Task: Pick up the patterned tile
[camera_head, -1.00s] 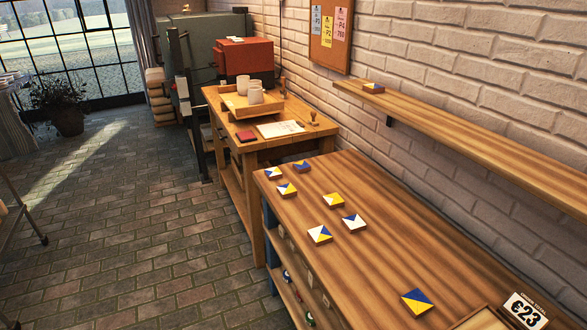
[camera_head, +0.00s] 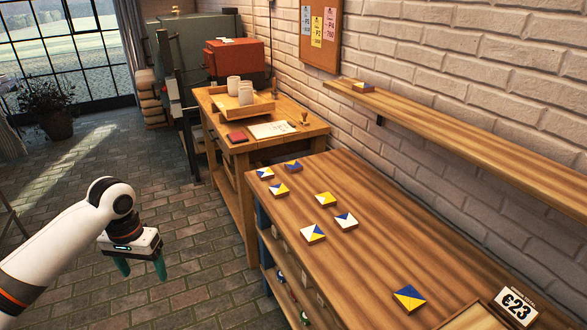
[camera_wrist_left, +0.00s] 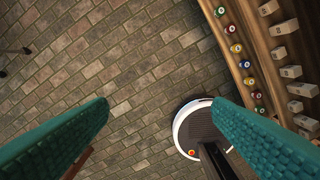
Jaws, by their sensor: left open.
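Several patterned tiles in blue, white and yellow lie on the wooden workbench (camera_head: 350,260). A blue and yellow tile (camera_head: 409,298) lies at the near end. A white, yellow and blue tile (camera_head: 313,233) and a blue and white tile (camera_head: 346,221) lie mid-bench, with a yellow tile (camera_head: 325,199) behind them. More lie at the far left corner, such as this tile (camera_head: 278,189). Another tile (camera_head: 363,87) sits on the wall shelf. My left gripper (camera_head: 142,270) is open and empty over the floor, left of the bench. Its teal fingers show apart in the left wrist view (camera_wrist_left: 160,125).
A second table (camera_head: 285,145) with a tray (camera_head: 243,107) and cups stands beyond the bench. A wall shelf (camera_head: 470,135) runs above it. In the left wrist view, small balls (camera_wrist_left: 236,48) and blocks line a lower shelf.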

